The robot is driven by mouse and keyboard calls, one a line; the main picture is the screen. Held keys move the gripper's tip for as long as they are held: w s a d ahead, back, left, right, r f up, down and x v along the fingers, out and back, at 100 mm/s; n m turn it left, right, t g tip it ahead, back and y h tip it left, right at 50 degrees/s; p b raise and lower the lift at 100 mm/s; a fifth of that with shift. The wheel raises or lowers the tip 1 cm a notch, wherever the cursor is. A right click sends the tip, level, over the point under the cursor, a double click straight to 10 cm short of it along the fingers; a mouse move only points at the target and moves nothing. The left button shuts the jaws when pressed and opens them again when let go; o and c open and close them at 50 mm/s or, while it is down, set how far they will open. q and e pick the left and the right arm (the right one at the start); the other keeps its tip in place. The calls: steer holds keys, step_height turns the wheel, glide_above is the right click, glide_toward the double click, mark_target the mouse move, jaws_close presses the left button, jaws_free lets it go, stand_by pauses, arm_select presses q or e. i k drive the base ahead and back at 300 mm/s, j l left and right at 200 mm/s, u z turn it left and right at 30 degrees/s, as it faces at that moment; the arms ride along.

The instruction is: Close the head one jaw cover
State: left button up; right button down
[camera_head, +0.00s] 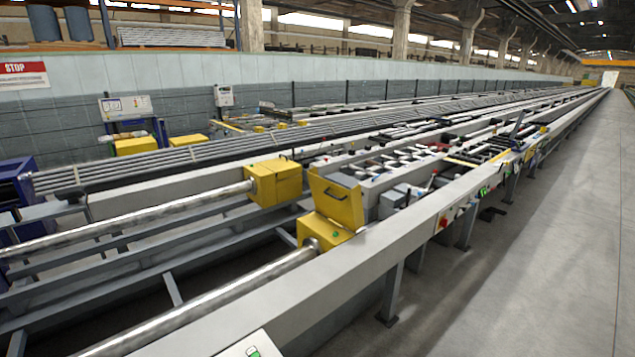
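A yellow head box (322,230) sits on the near rail of the runout table, at the end of a long metal bar. Its hinged yellow cover (336,199) stands raised, with a dark handle on the face toward me. A green mark shows on the lower yellow body. A second yellow box (275,181) to the left, at the end of another bar, looks closed. Which box is head one is not labelled legibly. Neither of my grippers shows in this view.
The near grey beam (380,240) runs from the lower left to the far right. Metal bars (215,300) and frame members fill the left foreground. Open concrete floor (530,270) lies to the right. A red button box (443,222) is on the beam's side.

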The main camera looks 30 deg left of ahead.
mark_target(343, 206)
steer(key=i+u, duration=0.2)
steer(key=u, duration=0.2)
steer(key=i+l+u, duration=0.1)
steer(key=i+u, duration=0.15)
steer(key=u, duration=0.2)
steer(key=i+l+u, duration=0.15)
steer(key=u, duration=0.25)
steer(key=i+l+u, duration=0.2)
steer(key=u, duration=0.25)
steer(key=i+l+u, duration=0.1)
steer(key=l+u, duration=0.3)
steer(key=i+l+u, duration=0.1)
steer(key=u, duration=0.35)
steer(key=l, duration=0.1)
